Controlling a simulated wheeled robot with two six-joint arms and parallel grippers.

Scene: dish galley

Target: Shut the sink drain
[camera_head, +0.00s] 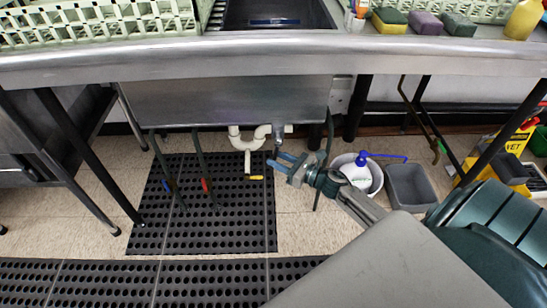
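The sink's steel basin (225,103) hangs under the counter. White drain pipes (250,143) with a U-bend run below it. A grey fitting (279,131) sits to the right of the bend. A small yellow handle (257,178) shows beside the lower end of the white pipe; I cannot tell whether the drain is open or shut. My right gripper (281,160) reaches in from the right below the basin. Its two blue fingers are apart and empty, just below the grey fitting and up and right of the yellow handle. My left gripper is not in view.
Dark hoses with a blue handle (168,185) and a red handle (206,185) hang left of the pipes. A white bucket (373,172) with a blue-topped bottle and a grey bin (410,187) stand right of my gripper. Black perforated mats (225,225) cover the floor.

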